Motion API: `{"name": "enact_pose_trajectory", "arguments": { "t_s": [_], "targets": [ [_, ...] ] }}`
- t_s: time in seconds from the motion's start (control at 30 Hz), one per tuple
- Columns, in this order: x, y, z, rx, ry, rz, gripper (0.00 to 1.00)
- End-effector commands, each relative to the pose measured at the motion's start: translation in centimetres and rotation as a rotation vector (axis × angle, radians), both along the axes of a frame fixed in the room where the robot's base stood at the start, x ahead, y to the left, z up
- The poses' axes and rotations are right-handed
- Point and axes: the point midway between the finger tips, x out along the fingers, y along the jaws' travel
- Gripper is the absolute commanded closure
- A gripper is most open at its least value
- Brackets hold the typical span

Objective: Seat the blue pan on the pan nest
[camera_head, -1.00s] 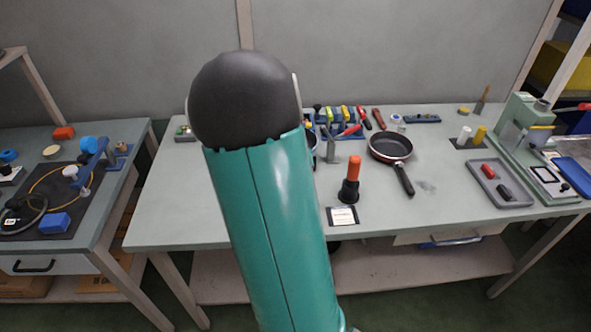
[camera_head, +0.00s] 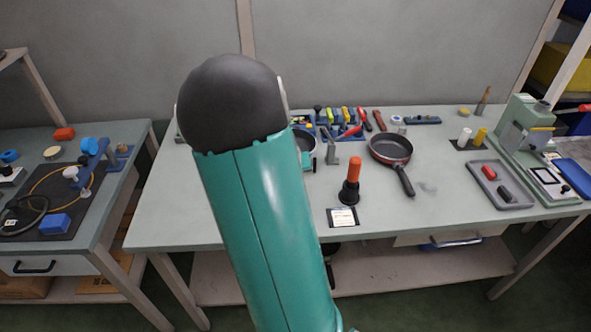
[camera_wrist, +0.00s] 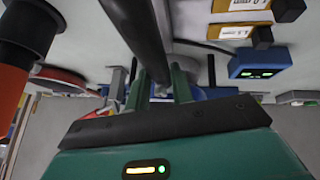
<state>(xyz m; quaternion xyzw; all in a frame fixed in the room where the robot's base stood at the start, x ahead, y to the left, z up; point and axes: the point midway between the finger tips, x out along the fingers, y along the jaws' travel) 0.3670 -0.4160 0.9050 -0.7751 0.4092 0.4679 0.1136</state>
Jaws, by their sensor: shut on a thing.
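A dark round pan (camera_head: 305,139), probably the blue one, shows only in part behind my arm in the head view; its colour is hard to tell. In the wrist view, my gripper (camera_wrist: 160,78) is shut on a long dark bar that looks like a pan handle (camera_wrist: 133,24). The pan body is not clear there. My gripper is hidden behind my arm in the head view. I cannot make out the pan nest with certainty.
A red-rimmed pan (camera_head: 390,149) lies right of centre. An orange-handled tool (camera_head: 352,180) stands upright near the front, close to my gripper. A tool rack (camera_head: 335,122) is at the back. A grey tray (camera_head: 501,183) lies at right. The left front worktop is clear.

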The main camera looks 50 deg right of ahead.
Motion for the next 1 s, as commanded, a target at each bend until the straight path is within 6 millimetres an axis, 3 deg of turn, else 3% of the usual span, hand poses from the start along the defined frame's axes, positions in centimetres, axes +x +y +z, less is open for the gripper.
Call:
{"name": "enact_pose_trajectory", "arguments": {
  "t_s": [1.0],
  "targets": [
    [0.2,0.2,-1.4,-0.001,-0.001,0.000,1.00]
  ]
}}
